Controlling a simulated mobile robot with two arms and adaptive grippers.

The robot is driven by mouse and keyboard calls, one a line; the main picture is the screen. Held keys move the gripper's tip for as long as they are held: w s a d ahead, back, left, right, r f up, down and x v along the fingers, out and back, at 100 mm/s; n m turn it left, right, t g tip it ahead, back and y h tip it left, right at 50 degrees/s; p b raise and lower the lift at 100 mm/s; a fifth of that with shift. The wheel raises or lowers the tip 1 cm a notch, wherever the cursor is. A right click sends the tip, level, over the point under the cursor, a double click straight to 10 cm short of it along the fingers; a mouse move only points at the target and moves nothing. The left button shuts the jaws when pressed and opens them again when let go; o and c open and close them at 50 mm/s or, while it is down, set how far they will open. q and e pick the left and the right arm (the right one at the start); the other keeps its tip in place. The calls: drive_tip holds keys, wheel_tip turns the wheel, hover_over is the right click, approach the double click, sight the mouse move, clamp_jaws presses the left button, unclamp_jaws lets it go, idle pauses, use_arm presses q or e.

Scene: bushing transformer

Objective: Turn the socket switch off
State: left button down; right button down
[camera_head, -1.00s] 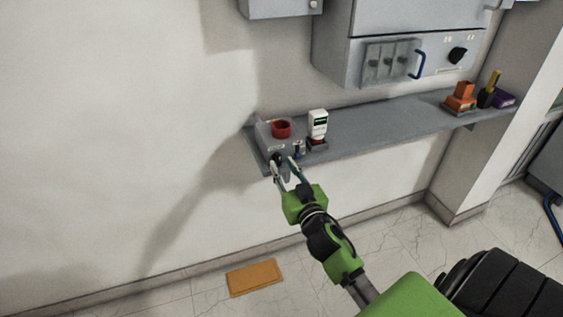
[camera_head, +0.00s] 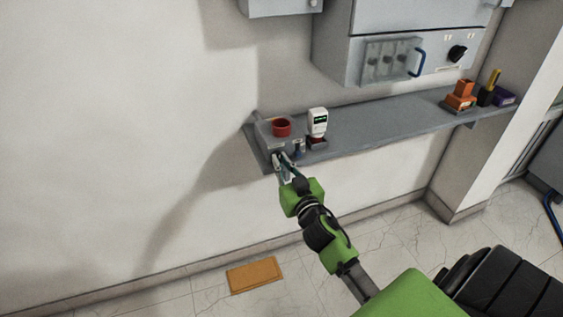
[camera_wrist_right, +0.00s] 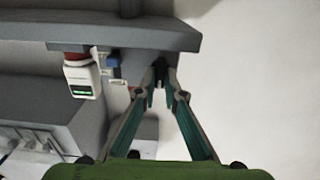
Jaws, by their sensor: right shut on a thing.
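The grey socket box (camera_head: 266,138) stands at the left end of the wall shelf, with a red round socket (camera_head: 281,127) on its top. The small black socket switch on its front is mostly hidden by my fingers in the head view. In the right wrist view the black switch (camera_wrist_right: 160,66) shows at the fingertips. My right gripper (camera_head: 283,161) is at the box's front, shut on the switch; its fingertips also show in the wrist view (camera_wrist_right: 160,88). My left gripper is not in view.
A white handheld meter (camera_head: 318,121) stands in a holder just right of the box. The grey shelf (camera_head: 390,117) is clear up to orange blocks (camera_head: 461,96) at its right end. A grey cabinet (camera_head: 390,60) hangs above.

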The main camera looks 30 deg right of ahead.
drive_tip(key=shift+a+f+n+p, duration=0.1)
drive_tip(key=shift+n+p, duration=0.35)
drive_tip(key=shift+n, duration=4)
drive_tip(key=shift+a+f+n+p, duration=0.1)
drive_tip(key=shift+n+p, duration=0.3)
drive_tip(key=shift+n, duration=4.05)
drive_tip(key=c, duration=2.1)
unclamp_jaws()
drive_tip(key=shift+c, duration=0.2)
drive_tip(key=shift+w, duration=0.1)
